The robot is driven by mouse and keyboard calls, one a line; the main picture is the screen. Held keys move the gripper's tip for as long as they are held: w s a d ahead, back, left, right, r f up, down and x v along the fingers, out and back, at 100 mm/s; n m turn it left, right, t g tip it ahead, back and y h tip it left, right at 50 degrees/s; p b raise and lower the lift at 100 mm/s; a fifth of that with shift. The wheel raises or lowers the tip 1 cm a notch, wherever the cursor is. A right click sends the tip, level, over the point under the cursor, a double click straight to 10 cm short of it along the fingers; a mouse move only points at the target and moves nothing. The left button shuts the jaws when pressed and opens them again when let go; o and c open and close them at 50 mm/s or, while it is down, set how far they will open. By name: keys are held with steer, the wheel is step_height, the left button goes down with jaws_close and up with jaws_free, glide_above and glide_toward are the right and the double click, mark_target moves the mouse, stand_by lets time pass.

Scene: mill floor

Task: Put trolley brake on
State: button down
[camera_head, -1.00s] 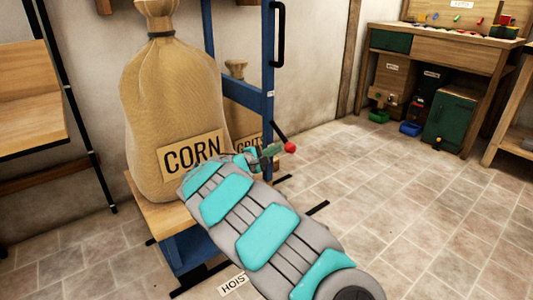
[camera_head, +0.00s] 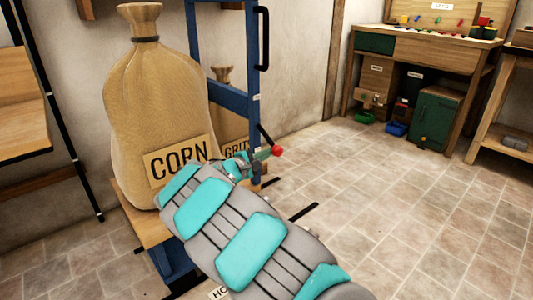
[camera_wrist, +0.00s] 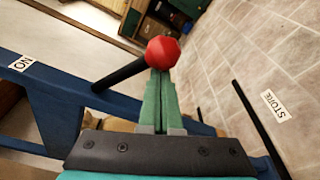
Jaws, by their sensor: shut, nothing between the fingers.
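The blue trolley (camera_head: 226,97) stands at the wall with a tall black handle. A black brake lever with a red ball knob (camera_head: 277,150) sticks out from its upright. My gripper (camera_head: 255,158) is partly hidden by my arm in the head view.
A CORN sack (camera_head: 160,100) stands on the trolley's wooden deck, with a GRITS sack (camera_head: 232,130) behind. A wooden workbench (camera_head: 420,45) and green cabinet (camera_head: 436,118) are at the back right. The tiled floor at right is clear.

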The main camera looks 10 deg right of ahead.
steer(key=shift+s+d+r+n+p, duration=0.15)
steer(key=shift+r+n+p, duration=0.15)
steer(key=shift+p, duration=0.2)
steer(key=shift+s+r+p, duration=0.1)
steer(key=shift+r+p, duration=0.1)
steer(key=shift+p, duration=0.35)
steer(key=r+n+p, duration=0.1)
steer(key=p, duration=0.1)
steer(key=r+n+p, duration=0.1)
steer(key=s+r+n+g+p, duration=0.1)
steer(key=p, duration=0.1)
steer(key=shift+s+d+p, duration=0.1)
steer(key=shift+d+p, duration=0.2)
steer(key=shift+d, duration=0.1)
step_height(320, 180, up, 6)
steer(key=p, duration=0.2)
glide_above(271, 144)
steer(key=s, duration=0.2)
steer(key=shift+s+a+f, duration=0.1)
steer(key=shift+s, duration=0.05)
